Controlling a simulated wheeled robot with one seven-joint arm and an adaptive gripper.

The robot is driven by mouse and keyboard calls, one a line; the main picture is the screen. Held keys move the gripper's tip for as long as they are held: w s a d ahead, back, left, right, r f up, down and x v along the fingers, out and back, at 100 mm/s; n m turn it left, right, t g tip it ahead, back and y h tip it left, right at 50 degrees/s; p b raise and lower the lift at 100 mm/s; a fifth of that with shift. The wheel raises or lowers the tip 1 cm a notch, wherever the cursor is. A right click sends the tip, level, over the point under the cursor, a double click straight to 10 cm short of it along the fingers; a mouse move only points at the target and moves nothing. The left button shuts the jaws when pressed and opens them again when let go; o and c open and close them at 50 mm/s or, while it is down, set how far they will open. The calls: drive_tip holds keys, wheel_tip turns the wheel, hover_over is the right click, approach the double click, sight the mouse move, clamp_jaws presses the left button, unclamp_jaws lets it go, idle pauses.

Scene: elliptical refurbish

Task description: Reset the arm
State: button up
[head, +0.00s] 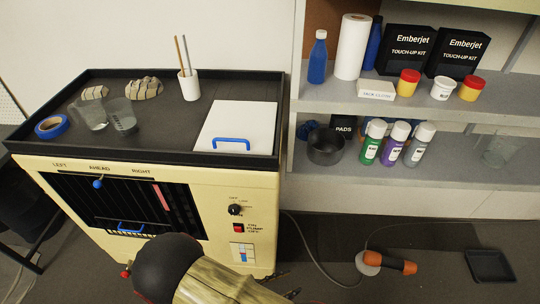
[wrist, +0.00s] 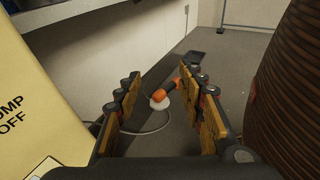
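My gripper (wrist: 160,78) is open in the wrist view, its two jointed fingers spread apart with nothing between them. Beyond the gap, an orange-handled tool with a white round end (wrist: 160,96) lies on the floor, apart from the fingers. In the head view, my arm reaches in at the bottom in front of the cream machine (head: 70,175). The dark fingertips (head: 284,284) just show past the arm at the lower middle, beside the machine's lower right side. Most of the gripper is hidden there.
The machine's edge stands close left of my gripper; a brown ribbed object (wrist: 292,85) fills the right. Shelves (head: 450,105) with bottles and boxes stand at the right.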

drive_tip(key=s+d+r+m+g+y, duration=0.15)
drive_tip(key=r+m+g+y, duration=0.25)
drive_tip(key=r+m+y, duration=0.45)
drive_tip(key=s+r+m+g+y, duration=0.2)
drive_tip(key=r+m+g+y, duration=0.3)
drive_tip(key=r, duration=0.7)
drive_tip(key=d+r+m+t+p, duration=0.1)
drive_tip(key=d+r+m+t, duration=0.2)
drive_tip(key=d+r, duration=0.3)
drive_tip(key=d+r+m+t, duration=0.4)
drive_tip(key=d+r+m, duration=0.2)
drive_tip(key=r, duration=0.7)
drive_tip(key=shift+w+d+t+p, duration=0.15)
drive_tip(key=shift+t+p, duration=0.15)
drive_tip(key=shift+p, duration=0.05)
